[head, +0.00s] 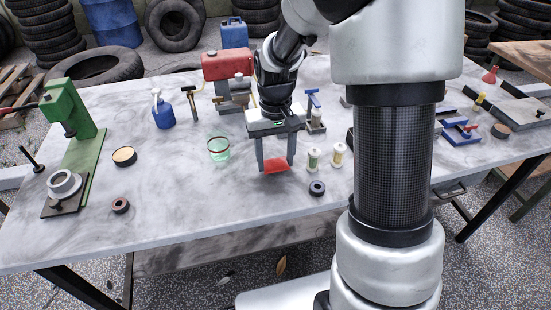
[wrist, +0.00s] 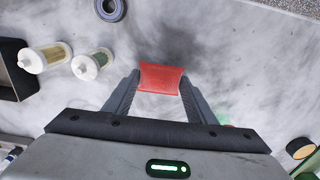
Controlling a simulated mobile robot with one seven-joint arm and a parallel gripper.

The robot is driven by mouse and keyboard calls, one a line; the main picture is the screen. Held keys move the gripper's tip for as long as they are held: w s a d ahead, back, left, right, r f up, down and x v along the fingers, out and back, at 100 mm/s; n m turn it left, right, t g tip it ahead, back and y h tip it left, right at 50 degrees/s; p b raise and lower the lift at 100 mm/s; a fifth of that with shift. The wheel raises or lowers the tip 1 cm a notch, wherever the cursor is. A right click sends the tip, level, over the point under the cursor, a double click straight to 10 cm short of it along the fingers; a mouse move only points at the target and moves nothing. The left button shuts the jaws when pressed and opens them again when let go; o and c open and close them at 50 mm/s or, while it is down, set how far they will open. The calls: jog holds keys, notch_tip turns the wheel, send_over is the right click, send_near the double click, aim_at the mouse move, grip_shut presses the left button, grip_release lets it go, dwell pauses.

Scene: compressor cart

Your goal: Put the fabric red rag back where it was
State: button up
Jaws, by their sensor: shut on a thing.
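The red rag (head: 277,165) is a small, flat red piece between the fingertips of my gripper (head: 276,162). In the wrist view the rag (wrist: 161,77) spans the gap between the two dark fingers of my gripper (wrist: 160,88). My gripper is shut on it and points down over the middle of the marble-topped table (head: 220,190). I cannot tell for certain whether the rag touches the table or hangs just above it.
A blue spray bottle (head: 162,112) and a green press (head: 72,125) stand farther left. The front middle of the table is clear.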

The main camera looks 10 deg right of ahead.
jog(key=shift+f, duration=0.15)
jog(key=o, duration=0.9)
